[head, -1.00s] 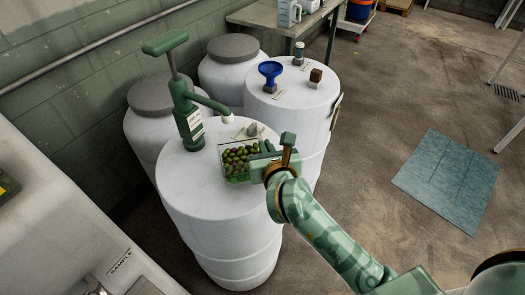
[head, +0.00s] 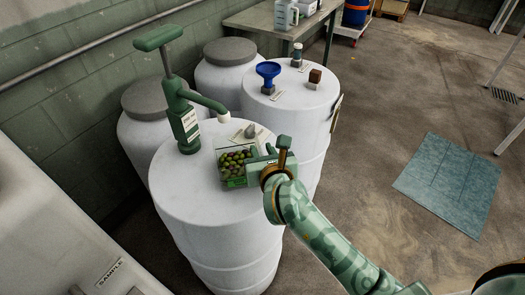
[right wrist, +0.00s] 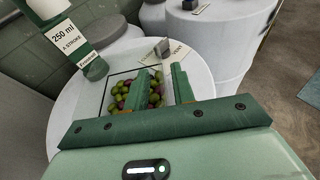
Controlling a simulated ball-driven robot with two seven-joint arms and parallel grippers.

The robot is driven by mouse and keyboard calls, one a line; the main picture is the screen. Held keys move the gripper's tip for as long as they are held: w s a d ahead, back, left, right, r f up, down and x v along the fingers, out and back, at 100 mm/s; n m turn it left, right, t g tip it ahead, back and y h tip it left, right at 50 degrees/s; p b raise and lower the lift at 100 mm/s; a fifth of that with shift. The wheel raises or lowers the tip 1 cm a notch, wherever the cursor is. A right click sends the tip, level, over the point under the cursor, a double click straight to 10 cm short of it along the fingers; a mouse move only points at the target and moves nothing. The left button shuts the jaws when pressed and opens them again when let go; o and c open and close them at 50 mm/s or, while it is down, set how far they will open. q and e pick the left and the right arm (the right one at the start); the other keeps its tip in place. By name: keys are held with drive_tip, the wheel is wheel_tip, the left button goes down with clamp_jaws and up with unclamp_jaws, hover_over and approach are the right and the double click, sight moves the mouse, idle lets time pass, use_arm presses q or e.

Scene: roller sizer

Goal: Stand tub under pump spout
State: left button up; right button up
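The clear tub (head: 236,182) of green and dark olives stands on the white barrel (head: 190,205). The green hand pump (head: 185,125) stands at the barrel's back left. Its white-tipped spout (head: 223,117) points right, above and behind the tub; the tub looks in front of the spout tip, not squarely below it. My right gripper (head: 254,165) is at the tub's right side. In the right wrist view, its fingers (right wrist: 162,88) are apart, with olives (right wrist: 118,100) showing between and beside them; firm contact with the tub wall cannot be told. My left gripper is not in view.
A second white barrel (head: 305,105) behind carries a blue funnel (head: 268,72) and a brown block (head: 315,77). Grey-lidded drums (head: 231,52) stand by the wall. The barrel's front top is clear.

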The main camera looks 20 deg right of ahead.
drive_tip(key=shift+s+r, duration=0.15)
drive_tip(key=shift+s, duration=0.05)
drive_tip(key=p+v, duration=0.2)
drive_tip(key=v, duration=0.9)
drive_tip(key=shift+s, duration=0.3)
